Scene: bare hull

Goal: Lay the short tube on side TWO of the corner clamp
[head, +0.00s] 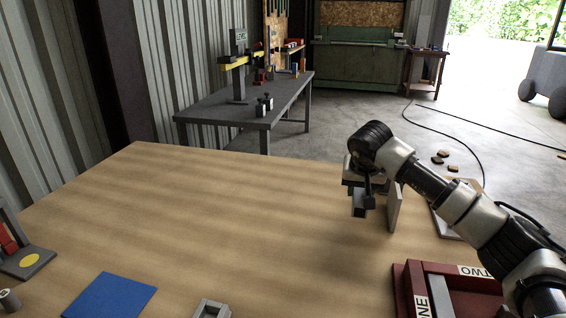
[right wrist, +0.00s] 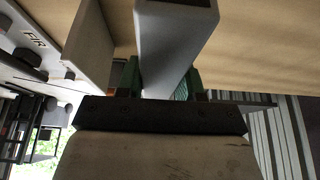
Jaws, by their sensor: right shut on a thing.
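My right gripper (head: 362,190) is above the right part of the table. It is shut on a grey square tube, the short tube (right wrist: 172,45), whose hollow end shows in the right wrist view between my green fingers. In the head view the tube (head: 358,209) hangs below the gripper, partly hidden by it. The corner clamp (head: 402,288) is a dark red frame at the lower right, with sides marked ONE and TWO; my right arm covers its right part. The tube is apart from the clamp, farther back. My left gripper is not in view.
An upright grey board (head: 395,207) stands close right of the gripper. A blue mat (head: 110,296) and a small grey hollow piece (head: 211,309) lie at the front. A stand with a yellow dot (head: 29,260) is at left. The table's middle is clear.

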